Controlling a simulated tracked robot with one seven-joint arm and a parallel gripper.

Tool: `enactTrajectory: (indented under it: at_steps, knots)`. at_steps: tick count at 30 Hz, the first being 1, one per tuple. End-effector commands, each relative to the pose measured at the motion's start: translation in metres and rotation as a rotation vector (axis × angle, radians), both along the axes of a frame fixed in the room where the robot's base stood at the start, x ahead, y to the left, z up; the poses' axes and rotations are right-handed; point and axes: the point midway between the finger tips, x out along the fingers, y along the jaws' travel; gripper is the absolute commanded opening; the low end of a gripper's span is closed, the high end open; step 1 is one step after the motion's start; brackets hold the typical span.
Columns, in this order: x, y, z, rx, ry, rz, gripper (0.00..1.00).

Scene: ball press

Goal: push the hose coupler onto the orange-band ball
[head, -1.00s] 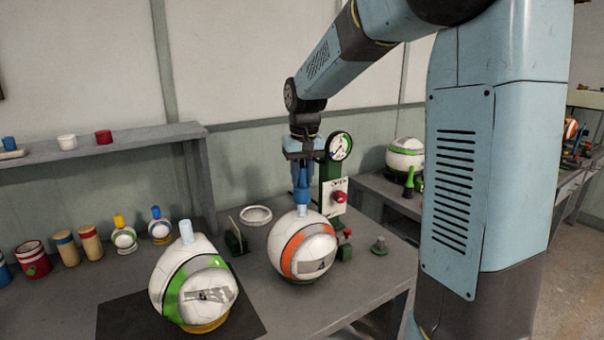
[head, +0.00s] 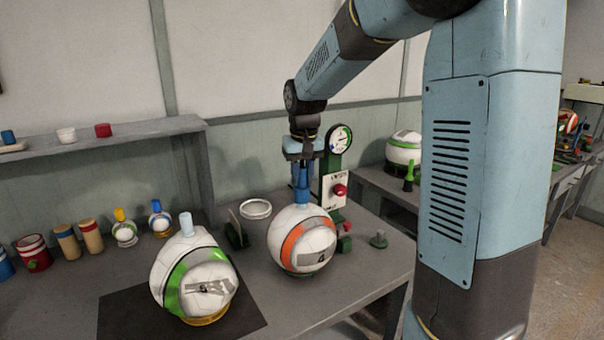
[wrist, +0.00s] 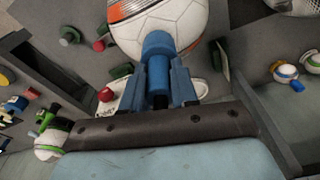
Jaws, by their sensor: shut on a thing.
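The orange-band ball (head: 301,243), white with the number 4 on a grey patch, sits on the grey bench. In the wrist view the ball (wrist: 165,25) fills the top centre. My gripper (wrist: 160,88) is shut on the blue hose coupler (wrist: 157,52), a short cylinder held between its blue fingers. The coupler's far end meets or overlaps the ball's top; the exact contact is hidden. In the head view my gripper (head: 302,175) points down directly above the ball, and a little light blue shows between fingers and ball.
A green-band ball (head: 205,270) with a light-blue stem stands on a black mat (head: 125,318) at left. A press stand with a gauge (head: 340,138) and red button stands close behind the orange-band ball. A white ring (head: 256,208) lies to its left.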

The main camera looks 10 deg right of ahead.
Motion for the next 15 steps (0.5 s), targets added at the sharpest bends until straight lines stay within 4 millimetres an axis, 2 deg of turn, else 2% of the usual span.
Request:
enactTrajectory:
  at_steps: [8, 9, 15]
  knots:
    - [-0.0001, 0.0000, -0.0057, 0.000, 0.001, 0.000, 0.00]
    - [0.0000, 0.0000, -0.0054, 0.000, 0.000, 0.000, 0.31]
    - [-0.0001, 0.0000, -0.0052, 0.000, 0.000, 0.000, 0.50]
